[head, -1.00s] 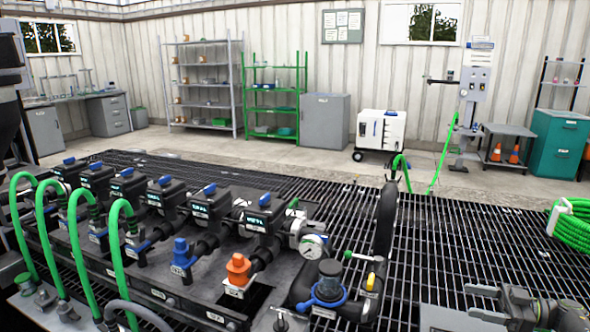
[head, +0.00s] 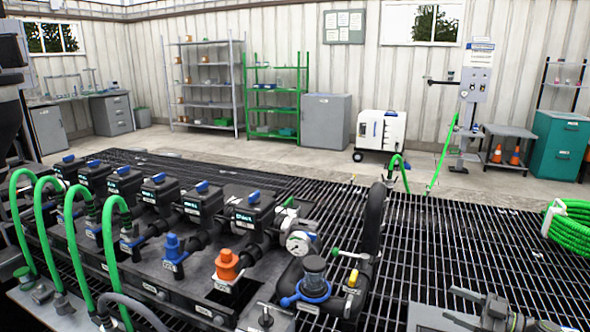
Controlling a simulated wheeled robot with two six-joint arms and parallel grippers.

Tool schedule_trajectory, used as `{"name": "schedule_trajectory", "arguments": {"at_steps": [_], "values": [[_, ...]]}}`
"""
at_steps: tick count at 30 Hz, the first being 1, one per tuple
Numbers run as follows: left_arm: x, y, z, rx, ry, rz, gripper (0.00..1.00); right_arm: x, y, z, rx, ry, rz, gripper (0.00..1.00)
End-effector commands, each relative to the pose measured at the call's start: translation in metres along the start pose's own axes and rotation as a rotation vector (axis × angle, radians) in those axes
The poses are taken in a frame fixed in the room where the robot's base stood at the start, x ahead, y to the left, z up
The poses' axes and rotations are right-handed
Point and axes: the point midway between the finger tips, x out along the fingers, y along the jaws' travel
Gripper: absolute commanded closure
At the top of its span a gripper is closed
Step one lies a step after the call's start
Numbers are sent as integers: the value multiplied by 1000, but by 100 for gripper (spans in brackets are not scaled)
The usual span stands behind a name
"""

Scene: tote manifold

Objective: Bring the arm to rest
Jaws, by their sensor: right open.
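My right gripper (head: 452,305) is at the bottom right of the head view, with its jaws pointing left. Its two grey fingers are apart and I see nothing between them. It is over or near the dark grating, right of the valve manifold (head: 150,262); its height is hard to tell. Part of it is cut off by the bottom edge. My left gripper is not in view.
The manifold carries green hoses (head: 112,250), an orange fitting (head: 227,265), a blue fitting (head: 172,250) and a pressure gauge (head: 300,243). A coiled green hose (head: 570,230) lies at the right. The grating (head: 445,235) between is mostly bare.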

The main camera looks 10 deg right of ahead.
Motion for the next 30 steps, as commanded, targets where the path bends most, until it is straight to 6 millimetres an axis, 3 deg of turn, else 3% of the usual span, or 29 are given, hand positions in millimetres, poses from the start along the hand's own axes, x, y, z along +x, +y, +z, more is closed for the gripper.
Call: {"name": "schedule_trajectory", "arguments": {"at_steps": [7,14,23,30], "values": [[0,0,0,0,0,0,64,29,-14,26,-80,-6,240,36],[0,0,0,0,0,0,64,37,-35,46,-104,-77,509,36],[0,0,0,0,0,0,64,16,-82,72,-33,-289,808,36],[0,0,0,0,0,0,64,-16,-143,88,91,-544,955,36]]}}
